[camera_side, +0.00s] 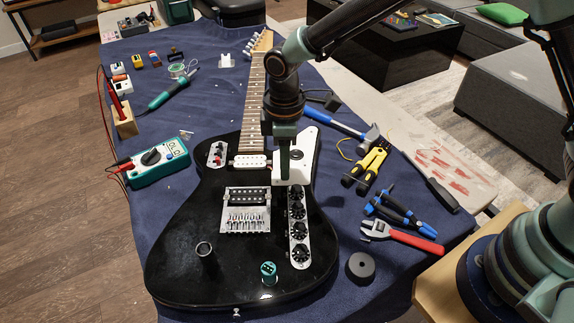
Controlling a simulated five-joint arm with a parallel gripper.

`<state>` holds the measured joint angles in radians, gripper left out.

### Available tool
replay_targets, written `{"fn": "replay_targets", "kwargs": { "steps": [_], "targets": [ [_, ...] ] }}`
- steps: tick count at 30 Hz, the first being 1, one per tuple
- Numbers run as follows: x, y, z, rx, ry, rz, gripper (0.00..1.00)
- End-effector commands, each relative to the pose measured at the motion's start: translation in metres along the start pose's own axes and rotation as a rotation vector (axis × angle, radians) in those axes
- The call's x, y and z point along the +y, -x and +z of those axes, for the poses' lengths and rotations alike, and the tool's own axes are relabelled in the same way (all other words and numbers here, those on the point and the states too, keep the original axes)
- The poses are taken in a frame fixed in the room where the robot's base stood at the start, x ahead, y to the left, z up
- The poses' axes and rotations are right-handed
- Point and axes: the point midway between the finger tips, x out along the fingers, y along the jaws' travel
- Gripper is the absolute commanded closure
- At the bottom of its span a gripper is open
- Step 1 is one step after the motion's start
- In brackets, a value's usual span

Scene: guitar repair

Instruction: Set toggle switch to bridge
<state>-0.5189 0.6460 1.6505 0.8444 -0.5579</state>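A black electric guitar (188,255) lies on a dark blue cloth with its neck pointing away. My gripper (289,178) points down over the white plate (303,170) at the right of the guitar's body. Its fingers look close together in this view, and I cannot tell whether they are apart or hold anything. A dark round part (297,154) shows on the white plate just behind the fingers. A small light plate with red and dark parts (217,153) sits on the body's left side.
A column of black knobs (298,229) stands right of the bridge (245,220). A hammer (345,124), yellow pliers (366,167), blue pliers (402,213) and red wrench (402,236) lie to the right. A multimeter (158,162) lies left. Upright posts stand on the lower body.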

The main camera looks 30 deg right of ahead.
Motion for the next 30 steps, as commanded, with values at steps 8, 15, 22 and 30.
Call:
{"fn": "replay_targets", "kwargs": {
  "steps": [8, 15, 22, 30],
  "targets": [
    [0.0, -0.006, 0.001, -0.002, 0.0, -0.001, 0.68],
    [0.0, -0.01, 0.0, -0.001, 0.0, -0.001, 0.68],
    [0.0, -0.013, 0.0, 0.0, 0.0, 0.0, 0.68],
    [0.0, -0.01, 0.0, 0.0, 0.0, 0.0, 0.68]
  ]
}}
